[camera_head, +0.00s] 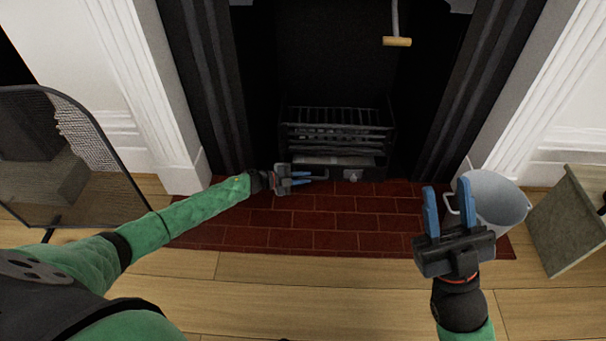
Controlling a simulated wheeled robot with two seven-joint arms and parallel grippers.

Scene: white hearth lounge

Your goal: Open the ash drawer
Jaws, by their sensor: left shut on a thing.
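The ash drawer (372,174) is a dark, low box below the black fire grate (340,130) in the fireplace. A pale grey strip shows above its front edge; I cannot tell how far out it sits. A small light knob shows on its front. My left gripper (308,178) reaches in from the left and is shut on the left part of the drawer front, apparently its handle. The fingers partly hide the grip. My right gripper (448,202) is open and empty, with blue fingers apart, well right of the drawer.
A red brick hearth (290,238) lies clear in front of the drawer. A mesh screen (95,150) stands at left. A wooden-handled tool (397,42) hangs above.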

